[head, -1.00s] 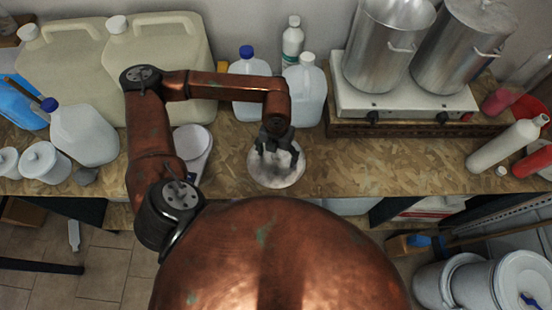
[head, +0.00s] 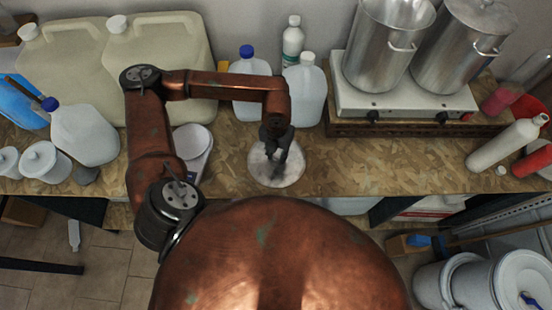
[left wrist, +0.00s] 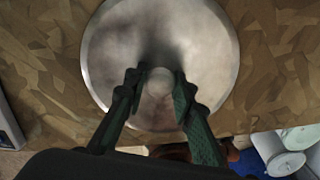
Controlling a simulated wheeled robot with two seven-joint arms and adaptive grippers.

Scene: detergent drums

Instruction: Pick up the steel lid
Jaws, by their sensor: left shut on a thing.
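The steel lid (head: 290,172) is a round grey disc lying flat on the wooden worktop, near its front edge. It fills the upper middle of the left wrist view (left wrist: 205,50), with a small round knob (left wrist: 159,84) at its centre. My left gripper (head: 276,157) points down over the lid. In the left wrist view its two fingers (left wrist: 158,86) are shut on the knob, one on each side. The lid appears to rest on the worktop. My right gripper is not in view.
A white scale (head: 192,142) stands just left of the lid. Jugs, including one with a white cap (head: 304,92), stand behind it. A hotplate (head: 405,100) with two steel pots is at the back right. The worktop (head: 390,165) right of the lid is clear.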

